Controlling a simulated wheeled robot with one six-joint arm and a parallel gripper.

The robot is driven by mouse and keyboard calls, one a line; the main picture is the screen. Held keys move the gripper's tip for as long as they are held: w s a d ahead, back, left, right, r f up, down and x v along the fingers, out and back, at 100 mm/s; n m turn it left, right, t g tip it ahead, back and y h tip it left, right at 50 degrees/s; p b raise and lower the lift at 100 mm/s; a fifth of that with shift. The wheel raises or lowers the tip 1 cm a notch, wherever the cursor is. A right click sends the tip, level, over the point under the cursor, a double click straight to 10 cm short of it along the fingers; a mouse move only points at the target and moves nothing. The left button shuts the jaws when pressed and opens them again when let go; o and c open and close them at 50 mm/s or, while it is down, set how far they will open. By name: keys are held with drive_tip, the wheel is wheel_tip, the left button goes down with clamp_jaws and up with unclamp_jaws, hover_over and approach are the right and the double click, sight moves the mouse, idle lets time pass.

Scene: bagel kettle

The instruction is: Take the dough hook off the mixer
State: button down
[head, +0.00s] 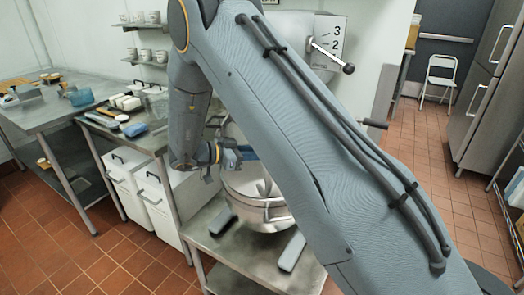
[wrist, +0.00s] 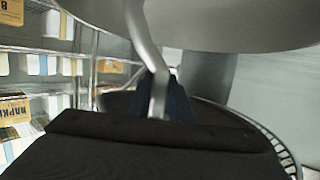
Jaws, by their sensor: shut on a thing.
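The mixer (head: 290,25) stands in the middle of the head view, with a dial numbered 3 and 2 and a steel bowl (head: 262,218) below its head. My arm covers much of the mixer. My gripper (head: 238,157) is at the bowl's upper left side, under the mixer head. In the wrist view the dough hook (wrist: 158,88) is a bent grey metal rod running down from the top to between my fingers (wrist: 160,108). My gripper is shut on it.
The mixer stands on a steel table (head: 215,248). A wire guard (wrist: 275,145) curves at the right of the wrist view. At left are a counter with trays (head: 130,138) and white bins (head: 155,200). A chair (head: 440,78) and open tiled floor lie at right.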

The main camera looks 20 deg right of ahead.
drive_tip(key=shift+w+r, duration=0.1)
drive_tip(key=shift+r, duration=0.15)
drive_tip(key=shift+f, duration=0.35)
idle(0.3)
drive_tip(key=c, duration=2.4)
unclamp_jaws()
drive_tip(key=shift+c, duration=0.2)
clamp_jaws()
drive_tip(key=shift+f, duration=0.1)
